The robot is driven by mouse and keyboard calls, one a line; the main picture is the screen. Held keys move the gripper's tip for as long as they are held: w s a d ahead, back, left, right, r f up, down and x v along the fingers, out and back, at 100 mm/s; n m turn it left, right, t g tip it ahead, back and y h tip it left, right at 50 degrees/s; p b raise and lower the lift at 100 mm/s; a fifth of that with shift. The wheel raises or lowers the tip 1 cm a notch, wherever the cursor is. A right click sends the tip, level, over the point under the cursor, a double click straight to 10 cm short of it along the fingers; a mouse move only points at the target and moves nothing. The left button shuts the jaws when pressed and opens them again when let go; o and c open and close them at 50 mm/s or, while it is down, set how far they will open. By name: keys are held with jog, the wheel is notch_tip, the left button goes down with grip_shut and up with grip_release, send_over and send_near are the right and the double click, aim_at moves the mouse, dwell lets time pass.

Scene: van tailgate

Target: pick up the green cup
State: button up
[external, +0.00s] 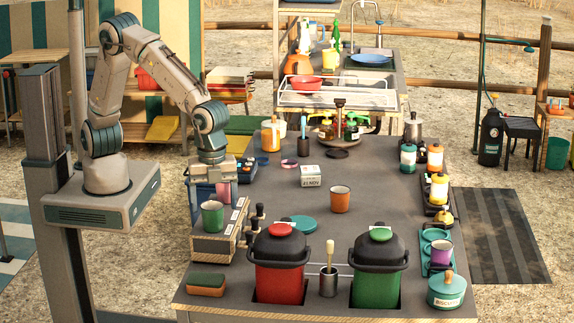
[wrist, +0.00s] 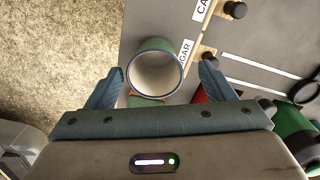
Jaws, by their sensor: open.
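The green cup (external: 212,217) stands upright on top of a wooden drawer box (external: 213,246) at the left side of the counter. In the wrist view I look down into the pale inside of the cup (wrist: 155,73), which has a dark rim. My gripper (external: 212,184) is above and just behind the cup in the external view. In the wrist view my gripper (wrist: 163,71) is open, with one finger on each side of the cup in the picture. I cannot tell how far below the fingertips the cup is. Nothing is held.
A red lidded bin (external: 279,272) and a green lidded bin (external: 377,277) are set in the counter's front. An orange cup (external: 340,199) stands mid-counter, and a sponge (external: 207,285) lies in front.

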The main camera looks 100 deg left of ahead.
aim_at(213, 214)
jog(key=f, duration=0.4)
jog(key=shift+s+d+f+p, duration=0.1)
jog(key=shift+s+d+p, duration=0.05)
jog(key=shift+s+p, duration=0.15)
jog(key=c, duration=1.1)
jog(key=shift+o, duration=0.2)
jog(key=shift+w, duration=0.1)
